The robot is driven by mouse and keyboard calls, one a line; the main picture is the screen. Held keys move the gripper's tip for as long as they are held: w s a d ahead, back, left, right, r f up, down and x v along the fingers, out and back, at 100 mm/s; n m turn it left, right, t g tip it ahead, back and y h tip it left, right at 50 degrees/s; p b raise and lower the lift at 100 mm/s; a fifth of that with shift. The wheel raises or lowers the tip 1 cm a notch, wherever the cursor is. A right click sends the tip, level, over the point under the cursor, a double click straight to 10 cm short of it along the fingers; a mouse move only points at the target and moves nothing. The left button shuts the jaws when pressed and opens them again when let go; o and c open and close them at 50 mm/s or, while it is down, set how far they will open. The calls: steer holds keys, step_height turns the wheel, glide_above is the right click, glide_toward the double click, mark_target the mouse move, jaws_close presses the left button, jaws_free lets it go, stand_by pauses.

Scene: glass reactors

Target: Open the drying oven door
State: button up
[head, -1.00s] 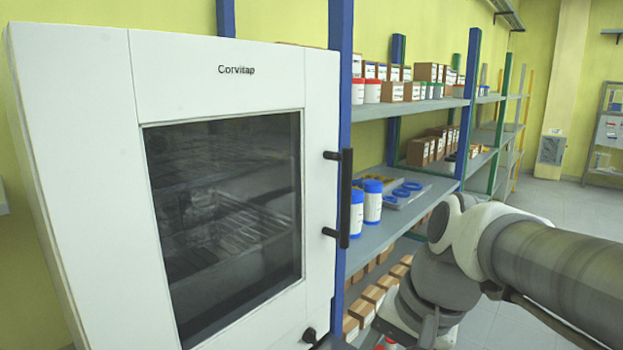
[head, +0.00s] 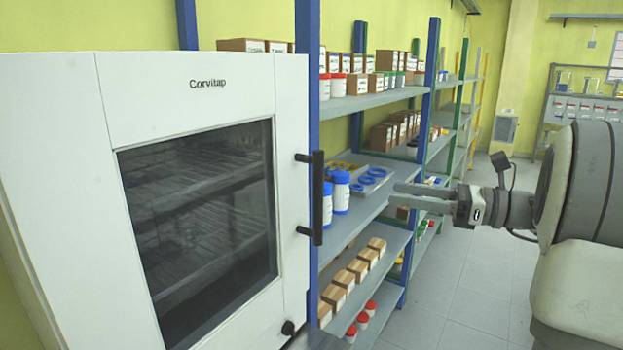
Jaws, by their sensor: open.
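The drying oven (head: 75,160) is a white cabinet labelled Corvitap at the left of the head view. Its door has a dark glass window (head: 200,215) showing racks inside, and it appears closed. A black vertical bar handle (head: 318,198) stands out at the door's right edge. A black knob (head: 289,328) sits below it. My gripper (head: 408,197) is right of the handle and apart from it, its fingers pointing left. It is open, with nothing seen between the fingers.
Grey shelves (head: 385,240) on blue posts (head: 306,60) stand right beside the oven. They carry blue-capped bottles (head: 340,192), brown boxes (head: 357,268), red-capped jars (head: 369,308) and a tray with blue rings (head: 372,176). Tiled floor (head: 470,290) is clear at the right.

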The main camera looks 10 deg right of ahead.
steer(key=p+x, duration=0.1)
steer(key=x, duration=1.6)
jaws_close()
stand_by(0.8)
